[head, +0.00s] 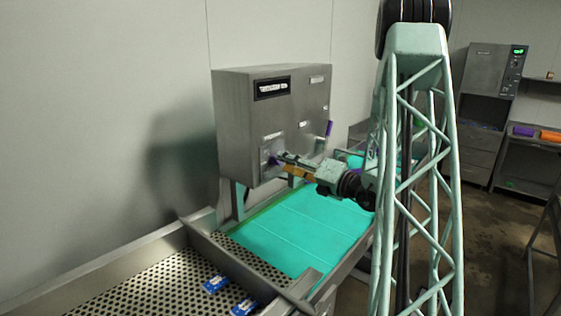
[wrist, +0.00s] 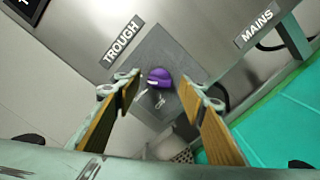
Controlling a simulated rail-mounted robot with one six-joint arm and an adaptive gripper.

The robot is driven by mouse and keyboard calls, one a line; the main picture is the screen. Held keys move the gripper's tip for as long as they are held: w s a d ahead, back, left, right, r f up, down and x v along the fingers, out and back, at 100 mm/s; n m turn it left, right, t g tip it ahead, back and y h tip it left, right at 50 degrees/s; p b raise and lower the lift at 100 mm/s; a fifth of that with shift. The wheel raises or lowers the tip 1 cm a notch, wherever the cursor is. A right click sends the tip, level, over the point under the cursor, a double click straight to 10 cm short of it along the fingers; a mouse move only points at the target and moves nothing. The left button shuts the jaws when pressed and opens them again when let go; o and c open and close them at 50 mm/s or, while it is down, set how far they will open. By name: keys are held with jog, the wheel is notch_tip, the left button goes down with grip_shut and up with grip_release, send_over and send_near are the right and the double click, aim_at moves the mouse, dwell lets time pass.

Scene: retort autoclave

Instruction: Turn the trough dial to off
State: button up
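The trough dial (wrist: 159,77) is a purple knob on a grey square plate under the label TROUGH (wrist: 121,42) in the wrist view. In the head view the purple dial (head: 272,160) shows at the lower part of the steel control box (head: 240,120), partly hidden by my gripper. My gripper (wrist: 158,82) is open, with its two wooden-faced fingers on either side of the dial in the picture. I see a gap between each finger and the dial. In the head view my gripper (head: 281,163) is close to the box front. I cannot tell the dial's setting.
A purple lever (head: 329,129) is on the box's right side, and a MAINS label (wrist: 257,25) shows in the wrist view. Below lies a turquoise belt (head: 300,225), with a perforated metal tray (head: 150,285) holding blue packs (head: 216,284) in front.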

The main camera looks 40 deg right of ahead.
aim_at(276, 161)
jog(key=shift+w+a, duration=0.15)
jog(key=shift+w, duration=0.6)
jog(key=shift+w+a, duration=0.1)
jog(key=shift+w, duration=0.65)
jog(key=c, duration=0.9)
